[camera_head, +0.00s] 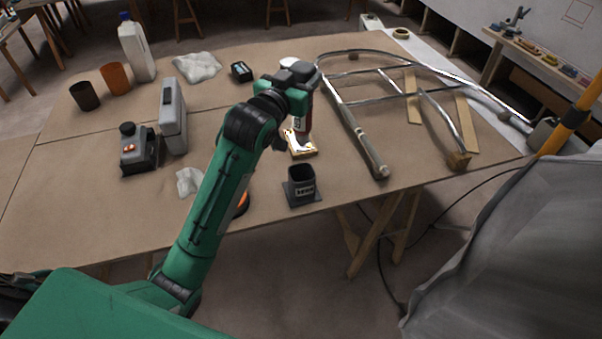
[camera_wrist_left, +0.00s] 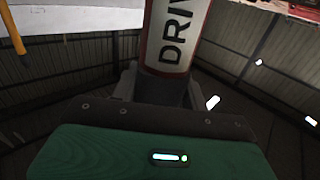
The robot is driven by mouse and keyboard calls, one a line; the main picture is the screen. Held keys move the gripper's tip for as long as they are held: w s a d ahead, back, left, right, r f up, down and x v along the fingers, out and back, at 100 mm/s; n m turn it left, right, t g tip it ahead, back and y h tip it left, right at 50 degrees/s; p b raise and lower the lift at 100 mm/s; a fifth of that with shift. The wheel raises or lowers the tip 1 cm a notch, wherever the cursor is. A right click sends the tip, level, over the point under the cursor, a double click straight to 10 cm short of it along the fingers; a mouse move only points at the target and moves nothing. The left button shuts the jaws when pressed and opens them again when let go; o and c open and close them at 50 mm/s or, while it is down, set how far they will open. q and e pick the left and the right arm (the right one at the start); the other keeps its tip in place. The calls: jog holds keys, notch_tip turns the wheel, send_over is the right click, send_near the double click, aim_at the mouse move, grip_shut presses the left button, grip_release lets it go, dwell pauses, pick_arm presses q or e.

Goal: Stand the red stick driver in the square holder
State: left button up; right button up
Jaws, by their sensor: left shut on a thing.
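The red stick driver (camera_head: 302,118) is in my left gripper (camera_head: 299,92), above the table and behind the square holder. In the left wrist view, the driver (camera_wrist_left: 176,42) shows a red body and a white label reading "DRIV". There, my left gripper (camera_wrist_left: 162,92) is shut on its dark grey lower part in the picture. The dark square holder (camera_head: 301,190) stands upright near the table's front edge, apart from the driver. My right gripper is in neither view.
A metal tube frame (camera_head: 352,130) lies on the right. A grey case (camera_head: 173,115), a dark device (camera_head: 138,150) and an orange cup (camera_head: 116,78) stand on the left. My left arm hides part of the table (camera_head: 75,213).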

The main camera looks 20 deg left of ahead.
aim_at(301, 143)
pick_arm(q)
notch_tip(301, 143, down, 18)
jog(key=shift+f+p, duration=0.1)
jog(key=shift+p, duration=0.6)
jog(key=shift+f, duration=0.1)
jog(key=shift+f, duration=0.15)
jog(key=o, duration=1)
jog(key=shift+s, duration=0.1)
jog(key=s+a+b, duration=0.2)
jog(key=s, duration=0.9)
jog(key=shift+s+a, duration=0.15)
jog(key=shift+s, duration=0.2)
